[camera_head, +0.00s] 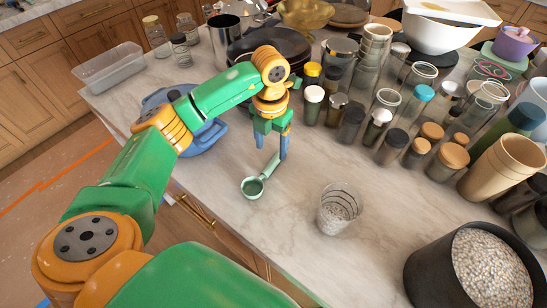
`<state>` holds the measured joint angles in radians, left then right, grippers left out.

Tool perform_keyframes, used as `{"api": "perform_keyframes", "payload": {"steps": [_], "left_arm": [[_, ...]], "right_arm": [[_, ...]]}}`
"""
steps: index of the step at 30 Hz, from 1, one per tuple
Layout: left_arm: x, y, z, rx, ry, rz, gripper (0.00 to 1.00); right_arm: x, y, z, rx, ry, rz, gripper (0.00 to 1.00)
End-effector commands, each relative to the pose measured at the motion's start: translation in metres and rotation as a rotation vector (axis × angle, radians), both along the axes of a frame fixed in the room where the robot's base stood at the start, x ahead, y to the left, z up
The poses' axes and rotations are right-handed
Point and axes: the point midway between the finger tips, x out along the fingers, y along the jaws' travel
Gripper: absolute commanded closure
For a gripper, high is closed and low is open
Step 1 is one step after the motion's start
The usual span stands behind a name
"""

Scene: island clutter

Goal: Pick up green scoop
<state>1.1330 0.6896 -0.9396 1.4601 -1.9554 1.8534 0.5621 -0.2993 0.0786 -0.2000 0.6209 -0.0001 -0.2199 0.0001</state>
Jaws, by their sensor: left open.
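The green scoop (253,187) has a round bowl and a short handle that points up and to the right. It is on or just above the marble counter near its front edge; I cannot tell which. My left gripper (272,150) points down over the handle end, its two blue-tipped fingers spread apart. One fingertip is close to the handle end; I cannot tell whether they touch. My right gripper is not in view.
A clear glass (339,208) stands right of the scoop. A black pot (430,275) of pale grains is at lower right. Several jars (380,125) crowd the right side. A blue lidded pan (205,137) lies behind my left arm. The counter around the scoop is bare.

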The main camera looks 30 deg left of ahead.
Motion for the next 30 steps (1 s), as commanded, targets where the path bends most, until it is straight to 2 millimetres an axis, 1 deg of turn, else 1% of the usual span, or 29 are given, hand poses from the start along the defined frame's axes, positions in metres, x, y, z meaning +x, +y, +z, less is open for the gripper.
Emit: {"api": "perform_keyframes", "payload": {"steps": [1,4,6,9,14,15,17,18,20,21,22,23,30], "left_arm": [[-0.001,-0.002,-0.003,-0.001,0.006,-0.001,0.32],[0.002,-0.008,-0.022,-0.001,0.007,-0.001,0.32],[0.002,-0.008,-0.038,-0.002,0.005,0.001,0.32],[0.003,-0.008,-0.048,-0.001,0.002,0.0,0.32],[0.003,-0.007,-0.051,0.0,0.0,-0.001,0.32],[0.003,-0.007,-0.051,0.0,0.0,-0.001,0.35],[0.003,-0.007,-0.051,0.0,0.0,-0.001,0.51],[0.003,-0.007,-0.05,0.0,0.0,-0.001,0.62],[0.003,-0.007,-0.05,0.0,0.0,-0.001,0.78],[0.003,-0.007,-0.05,0.0,0.0,-0.001,0.89],[0.003,-0.007,-0.05,0.0,0.0,-0.001,0.97],[0.003,-0.007,-0.05,0.0,0.0,0.0,1.0],[0.003,-0.007,-0.05,0.0,0.0,0.0,1.0]], "right_arm": [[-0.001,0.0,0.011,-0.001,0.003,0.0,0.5],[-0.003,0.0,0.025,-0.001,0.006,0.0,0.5],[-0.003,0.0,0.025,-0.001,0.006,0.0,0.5],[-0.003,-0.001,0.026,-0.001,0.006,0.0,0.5],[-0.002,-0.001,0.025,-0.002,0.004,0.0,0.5],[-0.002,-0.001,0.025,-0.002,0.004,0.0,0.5],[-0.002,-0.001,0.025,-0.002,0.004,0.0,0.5],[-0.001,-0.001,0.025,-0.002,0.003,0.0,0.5],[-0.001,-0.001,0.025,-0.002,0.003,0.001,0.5],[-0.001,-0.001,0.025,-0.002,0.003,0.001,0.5],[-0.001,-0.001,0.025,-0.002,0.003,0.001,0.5],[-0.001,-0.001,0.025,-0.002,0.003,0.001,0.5],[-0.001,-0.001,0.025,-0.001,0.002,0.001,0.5]]}}
